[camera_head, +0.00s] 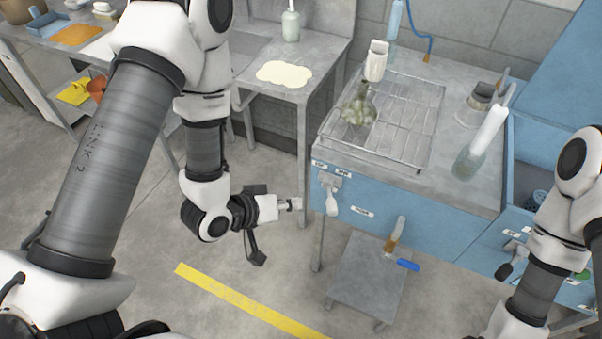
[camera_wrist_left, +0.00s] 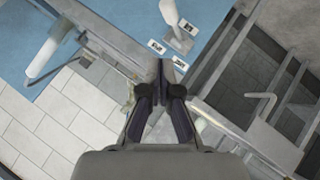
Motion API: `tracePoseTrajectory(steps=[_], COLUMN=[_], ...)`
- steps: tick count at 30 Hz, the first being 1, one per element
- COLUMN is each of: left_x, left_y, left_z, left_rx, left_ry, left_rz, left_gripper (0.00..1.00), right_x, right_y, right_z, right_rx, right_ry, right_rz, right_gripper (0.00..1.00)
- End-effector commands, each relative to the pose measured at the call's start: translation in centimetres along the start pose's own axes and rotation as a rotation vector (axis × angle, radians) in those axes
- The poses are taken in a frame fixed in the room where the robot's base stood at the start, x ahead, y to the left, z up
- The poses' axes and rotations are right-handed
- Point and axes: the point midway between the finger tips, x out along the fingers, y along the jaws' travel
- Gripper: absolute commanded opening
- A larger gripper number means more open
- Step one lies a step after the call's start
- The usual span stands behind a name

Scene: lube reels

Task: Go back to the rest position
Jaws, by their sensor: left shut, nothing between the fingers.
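My left gripper (camera_head: 297,204) points right, level with the front of the blue workbench (camera_head: 420,205) and just left of its corner. In the left wrist view its dark fingers (camera_wrist_left: 163,80) are closed together with nothing between them. A white lever (camera_head: 330,195) hangs on the bench's front near small labels, right of the fingertips. The lever also shows in the left wrist view (camera_wrist_left: 178,28), beyond the fingertips and apart from them. My right arm comes in at the lower right; its gripper is out of the picture.
A wire rack (camera_head: 415,110) with a flask and a white cup sits on the bench. A bottle (camera_head: 482,142) stands near its front edge. A low grey stool (camera_head: 355,275) stands below. A grey table (camera_head: 325,60) is behind the left arm. Open floor (camera_head: 225,285) lies below the gripper.

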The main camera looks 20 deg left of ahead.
Motion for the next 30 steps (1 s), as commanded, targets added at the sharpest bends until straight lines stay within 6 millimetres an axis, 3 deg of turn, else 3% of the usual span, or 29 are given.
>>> tracePoseTrajectory(steps=[5, 8, 11, 13, 15, 18, 22, 30], left_x=[0.0, 0.2, 0.5, 0.1, -1.2, -3.9, -6.5, -6.5], left_y=[0.0, -0.8, -3.8, -7.2, -10.7, -14.4, -15.7, -15.7], left_z=[0.1, 1.8, 6.3, 10.2, 14.1, 18.3, 20.2, 20.3], left_rx=[-0.001, -0.019, -0.067, -0.07, -0.04, 0.021, 0.096, 0.121], left_ry=[-0.001, -0.036, -0.121, -0.218, -0.345, -0.539, -0.714, -0.73], left_rz=[-0.001, -0.015, -0.095, -0.223, -0.365, -0.534, -0.608, -0.596], left_gripper=[0.0, 0.0, 0.0, 0.0, 0.0, 0.0, 0.0, 0.0], right_x=[0.0, 0.0, 0.0, 0.0, 0.0, 0.0, 0.0, 0.0], right_y=[0.0, 0.0, 0.0, 0.0, 0.0, 0.0, 0.0, 0.0], right_z=[0.0, 0.0, 0.0, 0.0, 0.0, 0.0, 0.0, 0.0], right_rx=[0.0, 0.0, 0.0, 0.0, 0.0, 0.0, 0.0, 0.0], right_ry=[0.0, 0.0, 0.0, 0.0, 0.0, 0.0, 0.0, 0.0], right_rz=[0.0, 0.0, 0.0, 0.0, 0.0, 0.0, 0.0, 0.0], right_gripper=[0.4, 0.4, 0.4, 0.4, 0.4, 0.4, 0.4, 0.4])
